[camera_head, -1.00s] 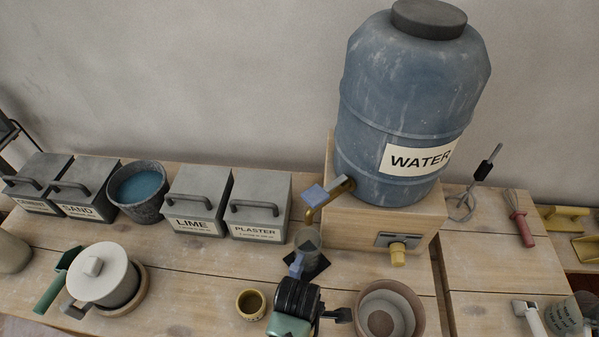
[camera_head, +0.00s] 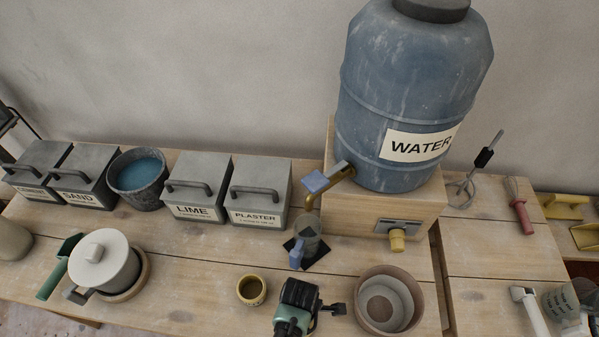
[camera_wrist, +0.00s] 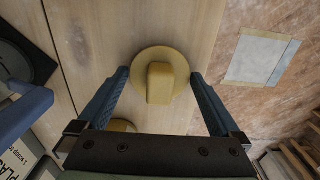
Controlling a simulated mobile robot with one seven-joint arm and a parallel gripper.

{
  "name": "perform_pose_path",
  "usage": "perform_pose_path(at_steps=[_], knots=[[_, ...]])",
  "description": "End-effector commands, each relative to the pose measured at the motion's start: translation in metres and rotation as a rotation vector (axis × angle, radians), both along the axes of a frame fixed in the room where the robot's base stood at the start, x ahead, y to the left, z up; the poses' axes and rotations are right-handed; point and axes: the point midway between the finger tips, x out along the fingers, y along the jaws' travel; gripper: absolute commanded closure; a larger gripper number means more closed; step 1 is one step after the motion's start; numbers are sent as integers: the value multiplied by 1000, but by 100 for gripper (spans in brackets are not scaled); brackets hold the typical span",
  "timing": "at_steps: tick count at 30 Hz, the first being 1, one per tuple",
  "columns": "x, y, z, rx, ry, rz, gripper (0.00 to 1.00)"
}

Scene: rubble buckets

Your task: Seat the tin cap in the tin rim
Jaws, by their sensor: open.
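The tin cap, a round yellow disc with a raised block-shaped grip (camera_wrist: 160,84), lies below my gripper in the wrist view. My gripper (camera_wrist: 160,74) is open, with one blue finger on each side of the cap and a gap between each finger and the grip. How deep the fingertips reach is unclear. In the head view the cap is hidden behind my wrist. The tin rim tops a small yellow round tin (camera_head: 251,290), standing open on the table left of my gripper. A yellow edge (camera_wrist: 122,126), probably this tin, shows behind the gripper's left finger.
A wide two-tone bowl (camera_head: 362,317) stands just right of my wrist. Behind are the water barrel's wooden stand (camera_head: 350,225), a clear vessel on a black mat (camera_head: 320,258), and the PLASTER box (camera_head: 262,180). A white-lidded pot (camera_head: 106,262) stands left. Table between pot and tin is clear.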

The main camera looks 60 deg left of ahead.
Motion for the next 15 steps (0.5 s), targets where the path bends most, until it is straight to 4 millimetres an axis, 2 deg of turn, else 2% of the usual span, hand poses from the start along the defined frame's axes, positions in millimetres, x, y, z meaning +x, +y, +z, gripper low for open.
perform_pose_path(at_steps=[3,4,13,15], knots=[[0,0,0,0,0,0,0],[0,0,0,0,0,0,4],[0,0,0,0,0,0,58],[0,0,0,0,0,0,60]])
